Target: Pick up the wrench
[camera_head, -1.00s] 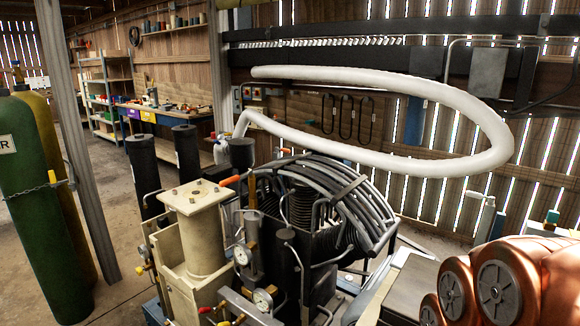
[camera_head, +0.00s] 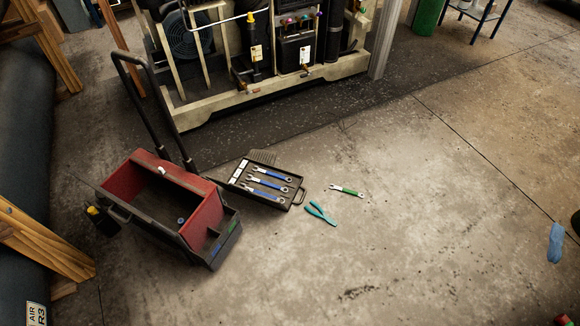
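A wrench with a green and white handle (camera_head: 347,190) lies flat on the concrete floor, right of a dark open case (camera_head: 293,199). Several wrenches with blue handles (camera_head: 267,184) lie side by side inside that case. Teal-handled pliers (camera_head: 321,213) lie on the floor just below the green wrench. My gripper is not in view.
An open red and black toolbox (camera_head: 205,215) with a tall handle stands left of the case. The compressor's pale base frame (camera_head: 270,95) stands on a dark mat behind. A blue object (camera_head: 556,243) lies far right. The floor right of the pliers is mostly clear.

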